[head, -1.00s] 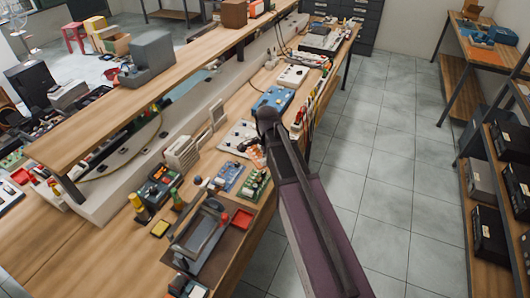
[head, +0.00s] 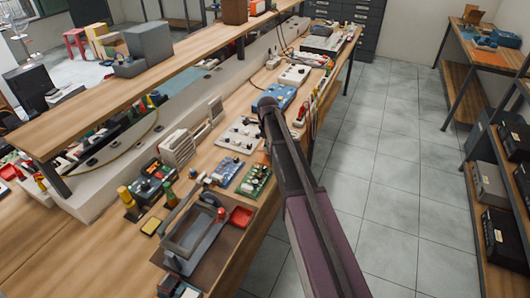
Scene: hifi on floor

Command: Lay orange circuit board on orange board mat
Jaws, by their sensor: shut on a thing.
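My arm (head: 305,185) reaches up from the bottom of the head view, over the right edge of the long workbench. My gripper does not show; the arm's own links appear to hide it. I cannot make out the orange circuit board now. A flat orange patch, which looks like the orange board mat (head: 484,54), lies on the wooden table (head: 469,34) at the far right. Nothing visible lies on its bare part; blue items stand just behind it.
The workbench (head: 214,157) holds a blue board (head: 225,171), a green board (head: 255,180), a magnifier-like frame (head: 193,232) and a red tray (head: 241,216). A shelf with dark boxes (head: 495,180) stands at right. The tiled floor (head: 390,170) between is clear.

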